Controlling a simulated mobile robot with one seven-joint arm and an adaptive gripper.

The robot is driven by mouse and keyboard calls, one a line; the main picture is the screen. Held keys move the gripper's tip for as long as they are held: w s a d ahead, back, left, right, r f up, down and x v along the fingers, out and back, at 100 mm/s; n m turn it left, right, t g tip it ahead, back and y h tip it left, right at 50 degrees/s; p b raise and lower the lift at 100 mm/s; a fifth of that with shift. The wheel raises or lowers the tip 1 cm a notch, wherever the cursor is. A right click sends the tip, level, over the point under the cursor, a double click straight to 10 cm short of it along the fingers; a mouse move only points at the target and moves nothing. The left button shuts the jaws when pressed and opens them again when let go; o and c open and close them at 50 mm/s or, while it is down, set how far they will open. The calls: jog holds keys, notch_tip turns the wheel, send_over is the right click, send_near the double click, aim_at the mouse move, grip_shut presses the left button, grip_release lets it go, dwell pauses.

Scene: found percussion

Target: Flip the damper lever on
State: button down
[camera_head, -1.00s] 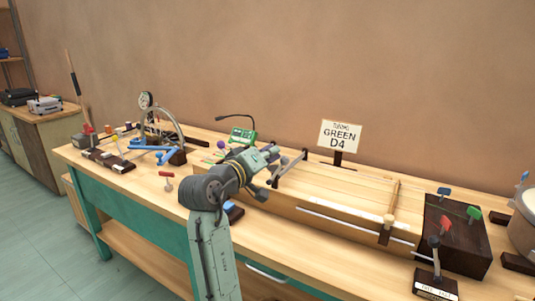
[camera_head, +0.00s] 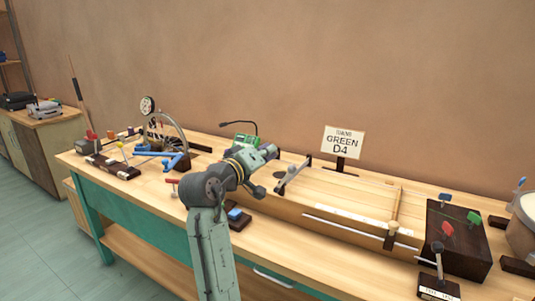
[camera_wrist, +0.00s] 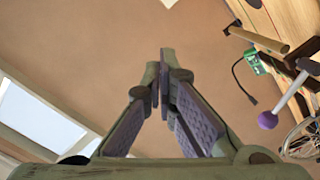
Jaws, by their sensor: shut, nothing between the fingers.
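A small lever with a dark knob (camera_head: 437,247) stands upright on a dark base with a white label (camera_head: 440,292), at the front right of the bench in the head view. It may be the damper lever; the label is too small to read surely. My gripper (camera_wrist: 160,75) is shut and empty in the wrist view, its fingertips together against the plain wall. In the head view my gripper (camera_head: 270,152) is over the middle of the bench, at the left end of the long stringed board (camera_head: 340,188), well left of that lever. Its fingers are hard to make out there.
A dark box (camera_head: 468,262) with coloured paddles stands beside the lever. A sign (camera_head: 343,142) reading "GREEN D4" stands behind the board. A wheel (camera_head: 165,133), blue parts (camera_head: 178,161) and a green device (camera_head: 245,140) are at the left. A purple-tipped mallet (camera_wrist: 268,120) shows in the wrist view.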

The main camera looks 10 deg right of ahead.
jog(key=b+v, duration=0.3)
jog(key=v, duration=0.7)
